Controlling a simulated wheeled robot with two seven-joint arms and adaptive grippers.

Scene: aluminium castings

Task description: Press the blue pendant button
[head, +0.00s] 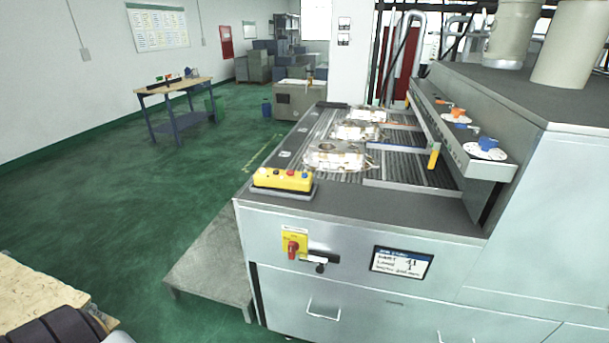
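A yellow pendant box (283,180) lies on a dark pad at the near left corner of the grey machine's top. Several small coloured buttons stand in a row on its upper face.
The machine's front carries a red switch on a yellow plate (294,244) and a screen (401,262). Castings (334,158) lie on its ribbed bed behind the pendant. A low grey step (208,268) stands at its left. Green floor (110,215) is open further left.

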